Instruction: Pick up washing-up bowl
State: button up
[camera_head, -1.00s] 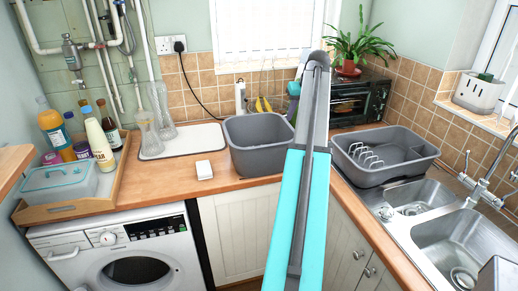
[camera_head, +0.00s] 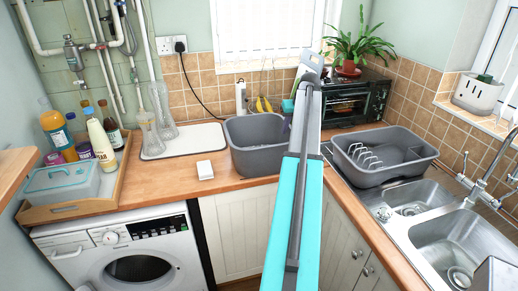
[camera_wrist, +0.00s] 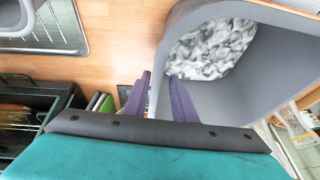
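The washing-up bowl (camera_head: 255,160) is a grey tub standing on the wooden worktop, left of my arm in the head view. In the wrist view its grey inside wall (camera_wrist: 262,75) fills the right, with a grey-and-white mottled patch at its bottom. My gripper (camera_wrist: 160,76) has two purple fingers, apart and empty. The left finger is over the worktop outside the bowl and the right one over its inside, with the bowl's wall between them. I cannot tell whether they touch it. In the head view my arm partly hides the gripper and the bowl's right end.
A grey dish rack (camera_head: 385,155) stands right of my arm, beside the steel sink (camera_head: 450,240). A black mini oven (camera_head: 355,98) and a potted plant (camera_head: 355,42) are behind. A white box (camera_head: 205,170) and a white board (camera_head: 182,140) lie left of the bowl.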

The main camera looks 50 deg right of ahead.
aim_at(286, 137)
jog(key=shift+f, duration=0.1)
jog(key=shift+p+x, duration=0.8)
jog(key=shift+x, duration=1.9)
jog(key=shift+w, duration=0.1)
grip_shut()
jog(key=shift+d, duration=0.1)
